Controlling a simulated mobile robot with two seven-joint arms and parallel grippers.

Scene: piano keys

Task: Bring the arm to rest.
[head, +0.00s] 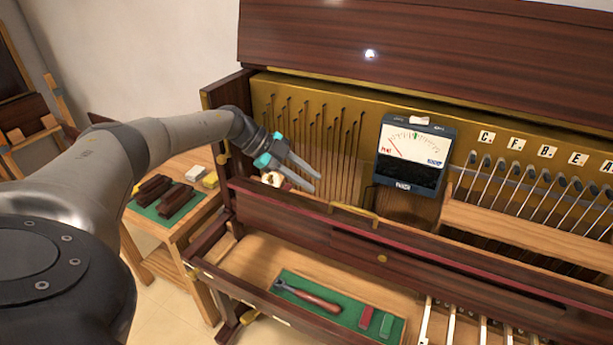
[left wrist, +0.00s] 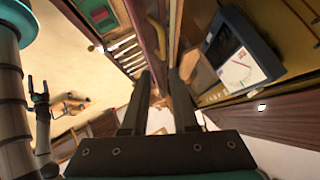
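My left gripper (head: 316,183) is in front of the gold plate at the left of the open piano, above the dark wooden rail. Its two grey fingers are apart with nothing between them. In the left wrist view the gap between the fingers (left wrist: 161,72) is also empty. A small white and brown item (head: 272,178) lies just behind the gripper, partly hidden; I cannot tell whether they touch. In the left wrist view, my right gripper (left wrist: 38,85) shows small at the left, with its fingers apart and empty.
A dial meter (head: 411,160) stands right of my left gripper. Letter tiles (head: 548,152) line the gold plate (head: 330,170) at right. Below, a green mat (head: 335,322) holds a tool (head: 308,297) and small blocks. A side table (head: 170,225) with dark blocks (head: 175,201) stands at left.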

